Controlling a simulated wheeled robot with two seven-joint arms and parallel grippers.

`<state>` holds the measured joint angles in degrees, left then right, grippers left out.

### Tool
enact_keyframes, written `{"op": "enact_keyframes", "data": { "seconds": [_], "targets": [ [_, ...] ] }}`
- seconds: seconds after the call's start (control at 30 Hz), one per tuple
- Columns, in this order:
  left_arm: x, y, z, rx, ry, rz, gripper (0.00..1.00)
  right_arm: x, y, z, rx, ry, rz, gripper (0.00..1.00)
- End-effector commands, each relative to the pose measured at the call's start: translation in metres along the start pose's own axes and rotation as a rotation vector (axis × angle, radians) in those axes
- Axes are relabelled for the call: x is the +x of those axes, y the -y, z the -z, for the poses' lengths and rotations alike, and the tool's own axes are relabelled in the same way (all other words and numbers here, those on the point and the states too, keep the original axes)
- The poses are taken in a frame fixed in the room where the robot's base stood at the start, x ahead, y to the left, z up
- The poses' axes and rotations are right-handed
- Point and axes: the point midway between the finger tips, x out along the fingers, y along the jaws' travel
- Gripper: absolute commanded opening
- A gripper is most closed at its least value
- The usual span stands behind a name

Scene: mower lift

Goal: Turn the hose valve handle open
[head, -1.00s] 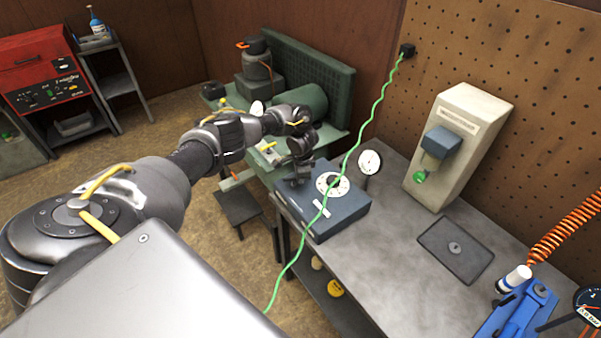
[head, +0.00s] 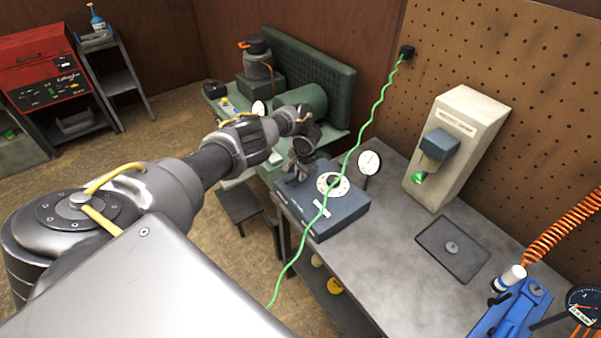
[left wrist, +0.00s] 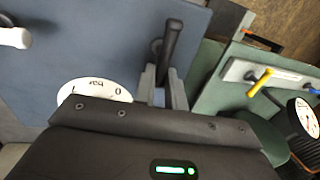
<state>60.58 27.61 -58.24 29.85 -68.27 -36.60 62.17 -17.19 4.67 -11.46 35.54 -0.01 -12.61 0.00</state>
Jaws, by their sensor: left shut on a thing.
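A black lever handle (left wrist: 172,40) stands on the blue-grey box in the left wrist view. My left gripper (left wrist: 163,84) is shut on its lower end. In the head view my left gripper (head: 300,172) is at the box's far left corner, and the lever is hidden there by the gripper. The blue-grey box (head: 337,216) has a white round dial (head: 332,184) on top. I cannot tell for sure whether this lever is the hose valve handle. A yellow handle (left wrist: 261,82) sits on a grey plate beside the box, apart from my gripper. My right gripper is out of view.
A green cable (head: 362,150) hangs across the box. A round gauge (head: 369,162) stands behind it, and a beige machine (head: 470,125) is farther right. A dark tray (head: 440,236), an orange coiled hose (head: 565,232) and a blue device (head: 500,315) occupy the right. The grey bench (head: 385,275) is clear in front.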

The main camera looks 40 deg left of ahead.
Motion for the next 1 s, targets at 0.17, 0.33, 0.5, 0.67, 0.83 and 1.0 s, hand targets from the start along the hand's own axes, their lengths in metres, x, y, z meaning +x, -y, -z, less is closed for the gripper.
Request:
{"op": "enact_keyframes", "data": {
  "seconds": [0.17,0.33,0.5,0.67,0.83,1.0],
  "targets": [
    [0.001,0.0,-0.001,-0.001,0.002,0.0,0.0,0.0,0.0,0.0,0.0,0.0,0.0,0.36],
    [0.001,0.0,-0.001,-0.001,0.002,0.0,0.19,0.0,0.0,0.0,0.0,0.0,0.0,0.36],
    [0.0,0.0,0.0,-0.001,0.001,0.0,0.34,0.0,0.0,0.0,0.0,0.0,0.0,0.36],
    [0.0,0.0,0.0,-0.001,0.0,0.0,0.34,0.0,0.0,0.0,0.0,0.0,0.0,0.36],
    [-0.006,0.0,0.001,-0.001,-0.002,-0.001,0.34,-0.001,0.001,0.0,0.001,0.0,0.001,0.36],
    [-0.029,0.001,0.001,0.001,-0.004,0.001,0.34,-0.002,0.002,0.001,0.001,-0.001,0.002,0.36]
  ]
}}
